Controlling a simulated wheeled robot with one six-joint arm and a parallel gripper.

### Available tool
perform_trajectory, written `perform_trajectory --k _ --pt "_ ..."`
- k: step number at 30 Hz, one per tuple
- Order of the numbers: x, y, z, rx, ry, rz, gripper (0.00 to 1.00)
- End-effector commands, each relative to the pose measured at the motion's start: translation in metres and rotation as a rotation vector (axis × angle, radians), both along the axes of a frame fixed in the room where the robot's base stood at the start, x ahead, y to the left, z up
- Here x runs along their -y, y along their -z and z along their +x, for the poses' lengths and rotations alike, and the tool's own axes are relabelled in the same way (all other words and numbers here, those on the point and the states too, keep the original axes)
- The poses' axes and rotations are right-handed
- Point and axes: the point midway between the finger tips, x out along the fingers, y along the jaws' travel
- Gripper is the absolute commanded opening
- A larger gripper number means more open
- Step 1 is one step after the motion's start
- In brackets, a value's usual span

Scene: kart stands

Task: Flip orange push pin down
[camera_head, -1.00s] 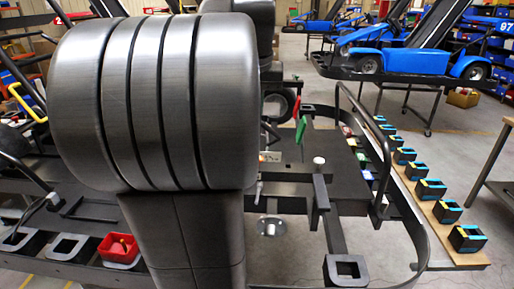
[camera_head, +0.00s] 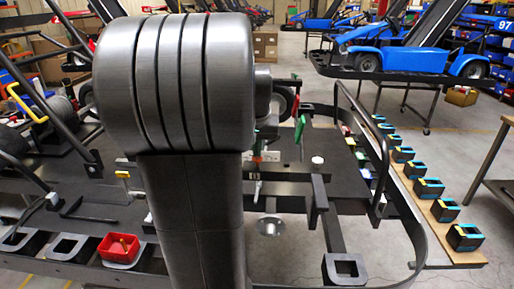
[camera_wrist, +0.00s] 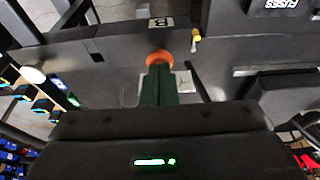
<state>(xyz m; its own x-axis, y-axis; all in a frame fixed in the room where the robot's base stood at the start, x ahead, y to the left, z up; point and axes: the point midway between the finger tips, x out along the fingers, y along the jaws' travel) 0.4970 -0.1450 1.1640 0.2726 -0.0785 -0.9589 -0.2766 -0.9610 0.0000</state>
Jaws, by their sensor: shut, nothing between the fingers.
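The orange push pin (camera_wrist: 158,58) shows in the wrist view as a round orange head on the dark kart frame. My gripper (camera_wrist: 160,72) has dark green fingers that are together and empty. Their tips are right at the near edge of the orange head and hide part of it; I cannot tell whether they touch. In the head view my arm covers much of the work area. Green finger parts of my gripper (camera_head: 257,151) show just right of the arm, and the orange pin cannot be made out there.
A yellow-handled pin (camera_wrist: 195,39) stands right of the orange one, near a label marked B (camera_wrist: 160,22). A white knob (camera_head: 318,160) tops a post at the right. A red bin (camera_head: 118,248) sits at the lower left. Black holders (camera_head: 465,238) line a board at far right.

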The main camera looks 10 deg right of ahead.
Motion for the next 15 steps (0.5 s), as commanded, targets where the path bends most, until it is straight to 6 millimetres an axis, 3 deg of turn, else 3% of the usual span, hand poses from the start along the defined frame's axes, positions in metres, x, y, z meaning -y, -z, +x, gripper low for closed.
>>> perform_trajectory --k 10,15 --pt "0.000 0.002 0.000 0.000 0.000 0.000 0.00" --pt "0.000 0.020 0.000 -0.001 0.000 0.000 0.00"
